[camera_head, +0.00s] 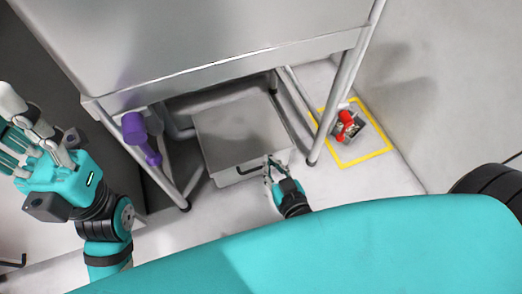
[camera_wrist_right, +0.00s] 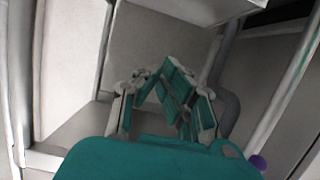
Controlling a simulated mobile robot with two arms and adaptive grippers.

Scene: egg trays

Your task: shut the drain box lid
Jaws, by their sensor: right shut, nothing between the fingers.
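The grey metal drain box (camera_head: 213,166) stands on the floor under the steel sink unit. Its lid (camera_head: 240,128) looks like a flat grey panel across the top; whether it is fully seated I cannot tell. A dark handle shows at the box's front edge. My right gripper (camera_head: 271,166) is shut and empty, at the front right edge of the box; contact is unclear. In the right wrist view my right gripper's fingers (camera_wrist_right: 160,85) show before a grey panel. My left gripper (camera_head: 25,135) is raised at the far left, away from the box; its jaw opening is unclear.
The steel sink unit (camera_head: 200,45) overhangs the box, with metal legs (camera_head: 340,95) on both sides. A purple object (camera_head: 138,132) hangs by the left leg. A red-topped item (camera_head: 346,122) sits inside a yellow floor square (camera_head: 378,153) at right. The floor between is clear.

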